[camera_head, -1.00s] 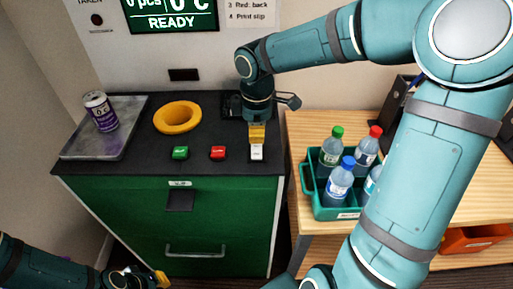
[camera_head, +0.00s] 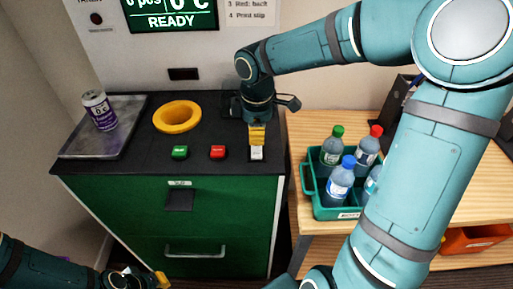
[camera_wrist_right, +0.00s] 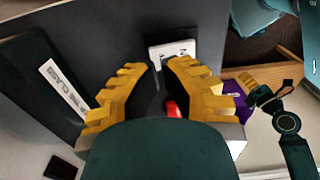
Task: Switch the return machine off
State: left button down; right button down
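The return machine (camera_head: 130,215) is a green cabinet with a dark top and a yellow ring (camera_head: 177,117). Its screen (camera_head: 170,12) reads READY. A green button (camera_head: 180,153), a red button (camera_head: 218,153) and a white switch (camera_head: 257,155) sit along its front edge. My left gripper (camera_head: 158,280) is low at the left, partly cut off.
A grey tray (camera_head: 85,148) with a purple can (camera_head: 99,110) is at the machine's left. On the wooden table (camera_head: 300,135) at the right stands a teal crate (camera_head: 338,213) with several bottles. My right arm passes over that table.

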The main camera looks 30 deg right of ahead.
jog(key=shift+f+b, duration=0.9)
jog(key=shift+f, duration=0.5)
dwell(0.8)
notch_tip(320, 180, up, 3)
jog(key=p, duration=0.2)
jog(key=shift+p, duration=0.35)
jog(key=shift+r+p, duration=1.9)
jog(key=shift+r, duration=0.2)
jog(key=shift+f, duration=0.1)
jog(key=shift+s, duration=0.1)
